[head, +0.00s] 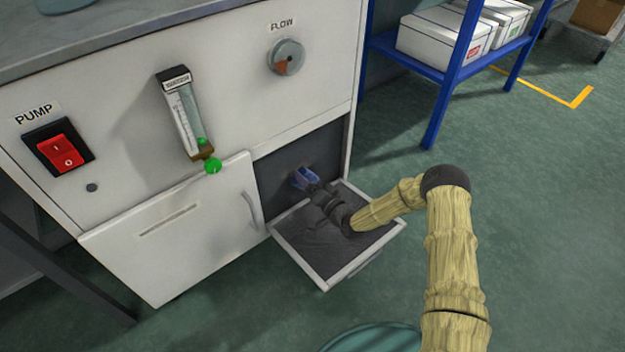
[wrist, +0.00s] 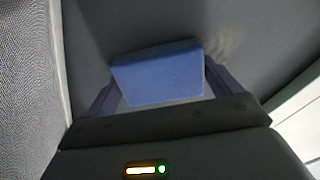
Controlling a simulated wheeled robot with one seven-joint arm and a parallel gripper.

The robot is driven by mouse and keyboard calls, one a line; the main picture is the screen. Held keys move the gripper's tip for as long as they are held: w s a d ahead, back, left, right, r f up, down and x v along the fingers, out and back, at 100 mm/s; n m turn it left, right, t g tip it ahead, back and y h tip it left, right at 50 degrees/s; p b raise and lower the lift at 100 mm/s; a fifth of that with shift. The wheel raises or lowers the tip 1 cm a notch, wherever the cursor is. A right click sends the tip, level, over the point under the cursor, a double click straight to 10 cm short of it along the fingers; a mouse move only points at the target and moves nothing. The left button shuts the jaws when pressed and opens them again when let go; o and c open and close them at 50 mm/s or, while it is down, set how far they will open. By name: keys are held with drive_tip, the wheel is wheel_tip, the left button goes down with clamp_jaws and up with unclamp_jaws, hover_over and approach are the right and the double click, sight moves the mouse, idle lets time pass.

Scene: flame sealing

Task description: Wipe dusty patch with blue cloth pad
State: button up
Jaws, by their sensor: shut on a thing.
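My gripper (head: 304,180) reaches into a dark open compartment (head: 275,168) of the white cabinet in the head view. It is shut on the blue cloth pad (wrist: 160,74), which sits between the two fingers (wrist: 160,92) in the wrist view. In the head view only a small bit of blue shows at the fingertips. A faint pale smudge (wrist: 231,40), perhaps the dusty patch, shows on the dark surface right of the pad in the wrist view. I cannot tell whether the pad touches that surface.
A lowered door (head: 290,251) lies open under my wrist. A closed white door (head: 165,240) with a handle is to its left. Above are a red pump switch (head: 60,150), a flow meter (head: 185,115) and a flow knob (head: 286,57). A blue shelf (head: 445,75) stands right.

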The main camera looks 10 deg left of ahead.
sight(280, 189)
drive_tip(key=shift+s+a, duration=0.55)
drive_tip(key=shift+a, duration=0.05)
drive_tip(key=shift+s+a+p, duration=0.4)
drive_tip(key=shift+s+a, duration=0.1)
drive_tip(key=shift+s, duration=0.2)
drive_tip(key=shift+s+a+p, duration=0.35)
drive_tip(key=shift+s+a, duration=0.15)
drive_tip(key=shift+s, duration=0.15)
drive_tip(key=shift+s+a+p, duration=0.45)
drive_tip(key=shift+s+a, duration=0.75)
drive_tip(key=shift+a, duration=0.05)
drive_tip(key=shift+r, duration=0.1)
drive_tip(key=shift+r+p, duration=1.35)
drive_tip(key=shift+r, duration=0.3)
drive_tip(key=shift+d+f, duration=0.1)
